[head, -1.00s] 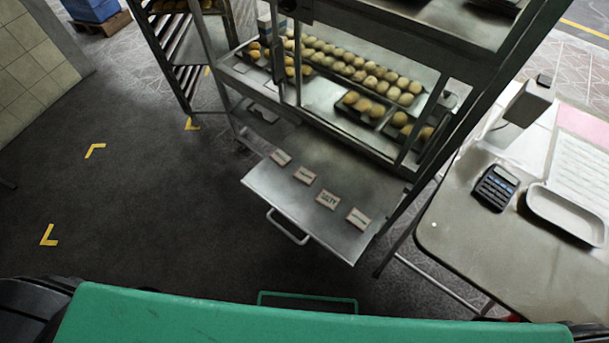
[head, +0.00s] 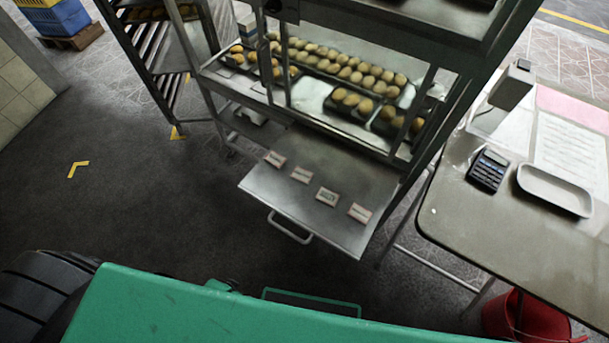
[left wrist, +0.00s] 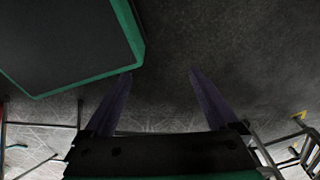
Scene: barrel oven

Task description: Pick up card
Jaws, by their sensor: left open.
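Several small cards lie in a row on a pulled-out metal shelf (head: 325,175) in the head view. From left to right they are a first card (head: 275,159), a second card (head: 301,175), a third card (head: 327,196) and a fourth card (head: 360,213). Their print is too small to read. My left gripper (left wrist: 160,75) shows in the left wrist view, its two fingers apart with dark floor between them and nothing held. It is not in the head view, and no card shows in the left wrist view. My right gripper is in neither view.
The shelf has a front handle (head: 291,230), and bread trays (head: 350,107) sit in the cabinet above it. At the right a table (head: 500,225) holds a calculator (head: 489,169) and a white tray (head: 554,191). A red bucket (head: 527,318) stands below.

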